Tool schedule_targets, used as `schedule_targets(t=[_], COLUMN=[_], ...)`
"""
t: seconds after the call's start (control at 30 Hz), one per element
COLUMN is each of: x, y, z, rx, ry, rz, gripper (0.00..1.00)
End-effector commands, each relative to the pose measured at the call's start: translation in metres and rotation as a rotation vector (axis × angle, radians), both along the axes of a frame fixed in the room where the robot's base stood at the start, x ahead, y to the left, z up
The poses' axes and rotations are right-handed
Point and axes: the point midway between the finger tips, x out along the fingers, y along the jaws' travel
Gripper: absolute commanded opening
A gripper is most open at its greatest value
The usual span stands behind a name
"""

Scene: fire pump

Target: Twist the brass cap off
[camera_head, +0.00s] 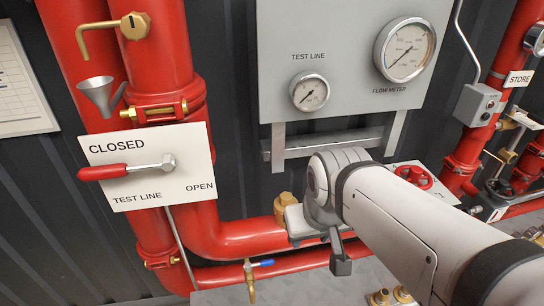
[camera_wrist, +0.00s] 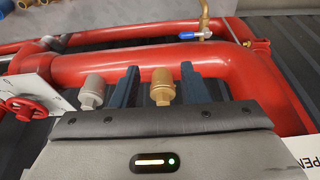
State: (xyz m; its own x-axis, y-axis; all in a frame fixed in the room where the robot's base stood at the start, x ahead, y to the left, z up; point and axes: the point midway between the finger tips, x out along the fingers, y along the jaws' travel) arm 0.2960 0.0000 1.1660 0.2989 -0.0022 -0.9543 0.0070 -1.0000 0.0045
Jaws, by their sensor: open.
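The brass cap (camera_wrist: 162,86) stands upright on top of the large red pipe (camera_wrist: 140,66). In the wrist view it shows between the two dark blue-grey fingers of my gripper (camera_wrist: 158,84), closer to the right finger. The fingers are apart, with a visible gap on each side of the cap. I cannot tell how far the fingertips reach past it. In the head view the brass cap (camera_head: 283,206) shows just left of my wrist, and my fingers are hidden there. A similar grey cap (camera_wrist: 92,92) stands left of the left finger.
A red handwheel (camera_wrist: 26,106) sits at the left of the wrist view. A blue-handled valve (camera_wrist: 192,35) is on the thinner pipe beyond. In the head view a gauge panel (camera_head: 340,105) is above my arm, and a red-handled lever (camera_head: 125,170) is at the left.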

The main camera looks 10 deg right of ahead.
Motion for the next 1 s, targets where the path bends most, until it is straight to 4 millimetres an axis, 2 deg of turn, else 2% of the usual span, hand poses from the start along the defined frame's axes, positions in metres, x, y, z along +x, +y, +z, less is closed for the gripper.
schedule_targets(t=[0.03, 0.13, 0.23, 0.37, 0.5, 0.7, 0.83, 1.0], x=[0.002, 0.013, 0.036, 0.08, 0.13, 0.182, 0.2, 0.207], y=[0.0, 0.0, -0.011, -0.012, -0.012, -0.011, -0.011, -0.011], z=[0.001, 0.005, 0.011, 0.014, 0.009, -0.01, -0.019, -0.029], rx=[-0.001, -0.005, -0.009, -0.021, -0.031, -0.037, -0.037, -0.037], ry=[0.004, 0.022, 0.057, 0.122, 0.192, 0.268, 0.293, 0.305], rz=[0.002, 0.014, 0.051, 0.099, 0.157, 0.224, 0.247, 0.258], gripper=[0.45, 0.54, 0.62, 0.72, 0.84, 0.85, 0.85, 0.85])
